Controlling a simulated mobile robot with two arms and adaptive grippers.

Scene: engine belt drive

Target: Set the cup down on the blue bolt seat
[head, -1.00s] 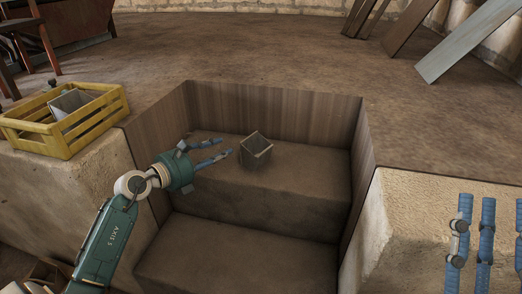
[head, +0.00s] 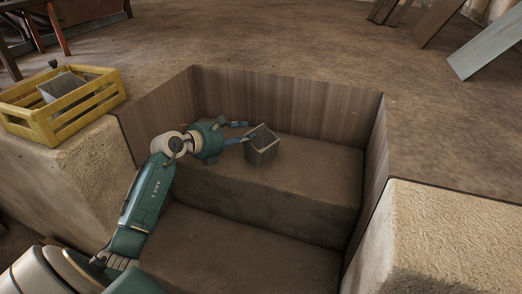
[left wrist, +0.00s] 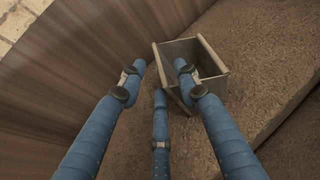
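A small square open-topped grey-brown box (head: 262,154) stands on the upper step of a sunken pit; it may be the cup. It also shows in the left wrist view (left wrist: 212,92). My left gripper (head: 243,131) has blue fingers spread open at the box's left side. In the left wrist view, the right finger overlaps the box's near wall and the other two fingers (left wrist: 160,78) are left of it; I cannot tell whether any touches. Nothing is held. No blue bolt seat is seen. My right gripper is out of view.
A yellow slatted crate (head: 80,115) with a grey box-like thing in it stands on the stone block at left. Wooden walls (head: 290,105) enclose the pit. A lower step (head: 240,255) is bare. A stone block (head: 450,235) stands at right.

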